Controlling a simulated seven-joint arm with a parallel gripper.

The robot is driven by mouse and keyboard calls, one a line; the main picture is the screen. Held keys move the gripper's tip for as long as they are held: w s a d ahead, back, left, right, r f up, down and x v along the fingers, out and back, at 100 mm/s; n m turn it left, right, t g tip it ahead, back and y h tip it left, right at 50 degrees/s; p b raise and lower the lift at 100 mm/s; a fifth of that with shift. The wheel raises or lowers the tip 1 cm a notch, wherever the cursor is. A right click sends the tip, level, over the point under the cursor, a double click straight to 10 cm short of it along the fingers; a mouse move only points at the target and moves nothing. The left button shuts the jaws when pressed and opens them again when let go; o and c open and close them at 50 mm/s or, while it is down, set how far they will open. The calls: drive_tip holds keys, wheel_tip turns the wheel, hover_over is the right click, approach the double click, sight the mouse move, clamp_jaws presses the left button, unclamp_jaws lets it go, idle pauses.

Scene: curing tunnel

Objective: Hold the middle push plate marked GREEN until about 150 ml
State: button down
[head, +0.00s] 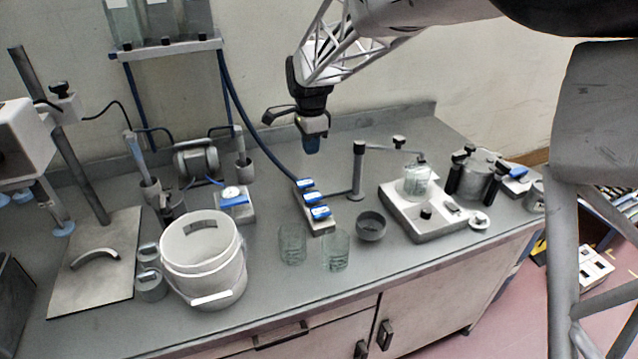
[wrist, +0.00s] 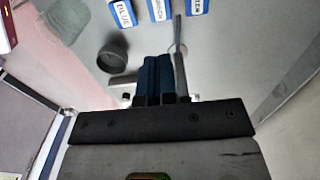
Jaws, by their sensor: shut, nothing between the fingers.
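A row of three blue-and-white push plates sits on a narrow block (head: 325,229) on the bench. The middle push plate (head: 312,197) lies between the other two; it also shows at the top of the wrist view (wrist: 158,10), where its lettering is too small to read surely. My gripper (head: 312,147) is shut and empty, in the air above and behind the plates, apart from them. Its blue fingertips (wrist: 160,80) are together in the wrist view. A glass beaker (head: 416,182) stands on a white device (head: 435,228). Two more glass beakers stand in front: left (head: 292,245), right (head: 336,252).
A grey bowl (head: 371,227) stands right of the block. A metal post (head: 358,172) with a side arm rises beside it. A white bucket (head: 203,260) stands at left. Wall tanks (head: 160,22) have a blue hose (head: 245,125) running down toward the block.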

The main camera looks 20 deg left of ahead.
sight(312, 195)
drive_tip(key=shift+f, duration=0.2)
idle(0.3)
wheel_tip(312, 195, down, 14)
drive_tip(key=shift+r, duration=0.2)
idle(0.6)
